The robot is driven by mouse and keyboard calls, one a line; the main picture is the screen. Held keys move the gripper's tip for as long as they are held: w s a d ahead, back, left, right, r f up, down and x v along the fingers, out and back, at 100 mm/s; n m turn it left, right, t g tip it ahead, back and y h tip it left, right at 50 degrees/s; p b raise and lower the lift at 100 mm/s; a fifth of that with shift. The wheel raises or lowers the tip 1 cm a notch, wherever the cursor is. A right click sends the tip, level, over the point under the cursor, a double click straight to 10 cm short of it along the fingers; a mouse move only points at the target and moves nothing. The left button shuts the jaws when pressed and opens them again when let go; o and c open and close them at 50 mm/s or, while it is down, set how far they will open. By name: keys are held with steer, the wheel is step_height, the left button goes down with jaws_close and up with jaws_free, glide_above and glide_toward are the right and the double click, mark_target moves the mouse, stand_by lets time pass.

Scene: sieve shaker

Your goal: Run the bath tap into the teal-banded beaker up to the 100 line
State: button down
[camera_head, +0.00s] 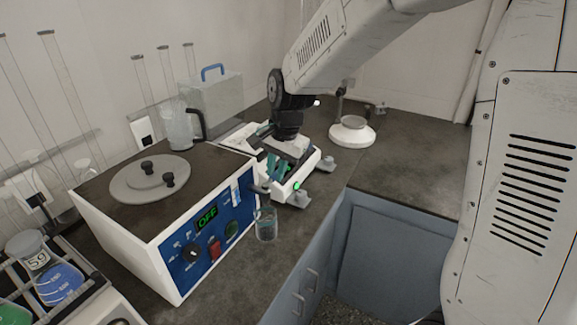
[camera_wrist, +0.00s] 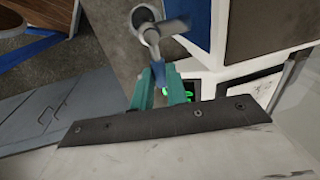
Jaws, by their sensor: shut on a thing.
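The bath is a white box with a blue front panel (camera_head: 208,232) and an "OFF" display. Its grey tap (camera_head: 262,188) juts from the right end of the panel and also shows in the wrist view (camera_wrist: 152,36). The clear beaker with a teal band (camera_head: 266,224) is below the tap, near the bench's front edge. Its water level and marks are too small to read. My gripper (camera_head: 272,168) is at the tap, its teal fingers shut on the tap's blue lever (camera_wrist: 157,70). Whether water runs cannot be told.
A lidded top (camera_head: 150,178) and a clear jug (camera_head: 180,125) are on and behind the bath. A white balance-like device (camera_head: 300,178) stands close behind my gripper. Flasks (camera_head: 58,283) fill a rack at left. The bench (camera_head: 415,140) at right is clear.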

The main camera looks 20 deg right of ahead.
steer(key=c, duration=1.4)
jaws_free()
steer(key=r, duration=0.5)
steer(key=s+d+r, duration=0.1)
steer(key=r, duration=0.1)
steer(key=shift+r, duration=0.35)
